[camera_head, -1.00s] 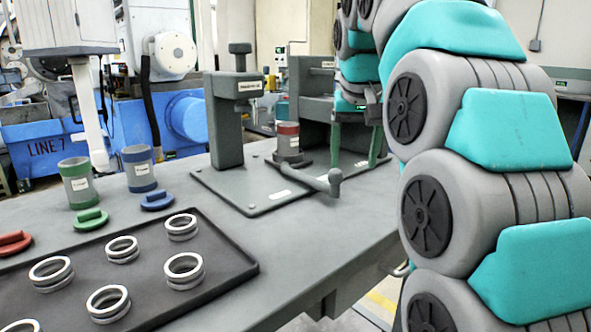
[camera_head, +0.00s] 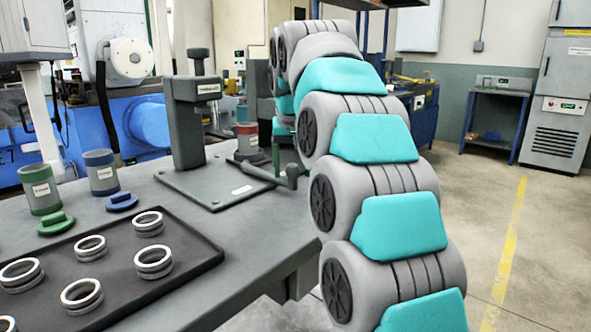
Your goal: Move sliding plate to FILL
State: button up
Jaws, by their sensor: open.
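The fixture's dark base plate (camera_head: 195,190) lies on the grey bench, with an upright press post (camera_head: 187,125) at its left. A cylinder with a red band (camera_head: 248,138) stands at the right of the base, seemingly on the sliding plate, whose outline is hard to make out. A FILL mark cannot be read. My gripper (camera_head: 277,150) is open, just right of the cylinder; one green finger shows and the rest is hidden behind my arm. I cannot tell whether it touches anything.
A black tray (camera_head: 190,283) with several metal rings lies at the front left. Green (camera_head: 39,187) and blue (camera_head: 101,172) canisters stand behind it, with matching green (camera_head: 55,223) and blue (camera_head: 122,201) pieces in front. The floor on the right is open.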

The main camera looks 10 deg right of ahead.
grip_shut()
dwell(0.6)
dwell(0.8)
